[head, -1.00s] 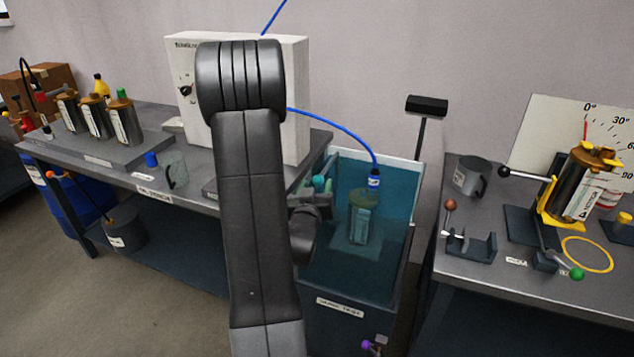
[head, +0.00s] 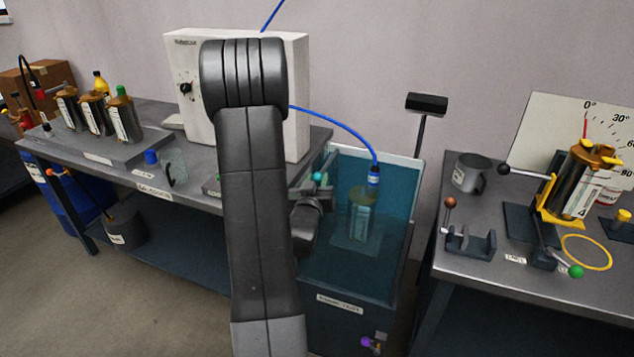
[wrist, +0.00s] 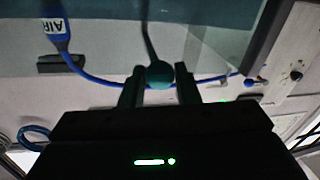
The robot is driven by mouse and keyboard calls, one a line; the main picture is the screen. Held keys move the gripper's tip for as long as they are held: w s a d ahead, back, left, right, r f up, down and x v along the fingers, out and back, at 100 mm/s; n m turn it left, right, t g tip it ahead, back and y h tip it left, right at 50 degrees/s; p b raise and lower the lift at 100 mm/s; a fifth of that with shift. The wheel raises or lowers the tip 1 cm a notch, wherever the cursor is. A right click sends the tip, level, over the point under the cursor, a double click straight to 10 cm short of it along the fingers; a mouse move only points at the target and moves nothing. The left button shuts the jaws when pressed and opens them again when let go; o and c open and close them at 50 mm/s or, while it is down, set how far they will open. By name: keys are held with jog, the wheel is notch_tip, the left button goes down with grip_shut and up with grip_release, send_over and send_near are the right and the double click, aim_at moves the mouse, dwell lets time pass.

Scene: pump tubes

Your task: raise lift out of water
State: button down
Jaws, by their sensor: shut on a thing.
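The water tank (head: 340,290) stands between the two benches, filled with clear teal water. A metal canister (head: 361,218) stands upright on the lift platform (head: 350,242) under the water. The knob also shows in the head view (head: 317,177) at the tank's left side. My arm hides part of the tank's left side.
A white box with a dial (head: 187,58) stands on the left bench, with several canisters (head: 125,118) farther left. The right bench holds a grey mug (head: 468,174), a canister in a yellow tilted holder (head: 575,180) and a yellow ring (head: 586,252).

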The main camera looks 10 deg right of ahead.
notch_tip(320, 180, up, 23)
jog(key=p, duration=0.9)
jog(key=shift+f, duration=0.2)
jog(key=shift+w+r, duration=0.1)
jog(key=c, duration=1.1)
grip_release()
jog(key=v, duration=1.4)
jog(key=shift+w+d, duration=0.1)
